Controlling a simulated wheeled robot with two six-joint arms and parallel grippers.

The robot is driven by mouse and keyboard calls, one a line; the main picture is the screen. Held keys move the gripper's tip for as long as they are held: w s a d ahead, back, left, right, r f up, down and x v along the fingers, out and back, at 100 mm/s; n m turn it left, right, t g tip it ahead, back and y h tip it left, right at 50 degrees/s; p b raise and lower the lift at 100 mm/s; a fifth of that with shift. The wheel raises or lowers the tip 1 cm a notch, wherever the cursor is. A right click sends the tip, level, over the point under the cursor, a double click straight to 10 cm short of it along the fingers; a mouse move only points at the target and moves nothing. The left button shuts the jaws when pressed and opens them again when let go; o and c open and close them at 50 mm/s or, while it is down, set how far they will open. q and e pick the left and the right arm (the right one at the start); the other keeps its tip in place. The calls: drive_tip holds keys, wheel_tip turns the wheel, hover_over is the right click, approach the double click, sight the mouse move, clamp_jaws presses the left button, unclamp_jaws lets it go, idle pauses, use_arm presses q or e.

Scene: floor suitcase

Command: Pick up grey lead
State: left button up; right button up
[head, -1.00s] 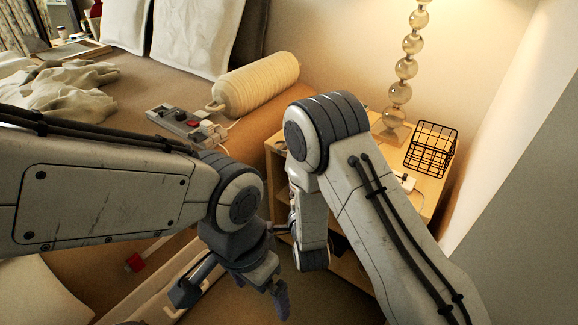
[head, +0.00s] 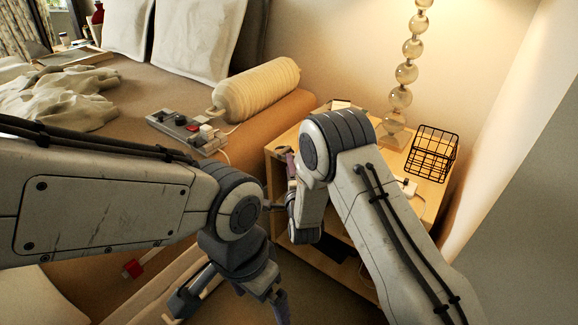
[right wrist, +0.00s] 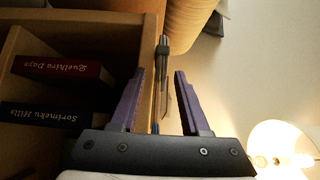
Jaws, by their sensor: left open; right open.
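In the right wrist view, a slim dark grey thing (right wrist: 163,47) with a thin strand running down from it, probably the grey lead, hangs along the nightstand's edge. It lines up with the gap between the purple fingers of my right gripper (right wrist: 160,73), which are open and not closed on it. In the head view, my right gripper (head: 290,164) shows only partly beside the nightstand's left side, mostly hidden by its arm. My left gripper (head: 262,303) is open and low, in front of the bed. I cannot pick out the grey lead in the head view.
The wooden nightstand (head: 430,188) carries a lamp (head: 401,96), a black wire basket (head: 432,152) and a white plug (head: 407,186). Books (right wrist: 52,66) lie inside its shelf. A grey box with buttons (head: 183,128) and a cream bolster (head: 257,89) lie on the bed.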

drive_tip(key=shift+w, duration=0.3)
drive_tip(key=shift+c, duration=0.3)
clamp_jaws()
wheel_tip(320, 180, up, 3)
drive_tip(key=shift+f+p, duration=0.2)
drive_tip(key=shift+p, duration=0.6)
drive_tip(key=s+d+r+p, duration=0.1)
drive_tip(key=s+r, duration=0.1)
drive_tip(key=s, duration=0.5)
drive_tip(key=s+d+r+p, duration=0.1)
drive_tip(key=s+r, duration=0.2)
drive_tip(key=s, duration=0.4)
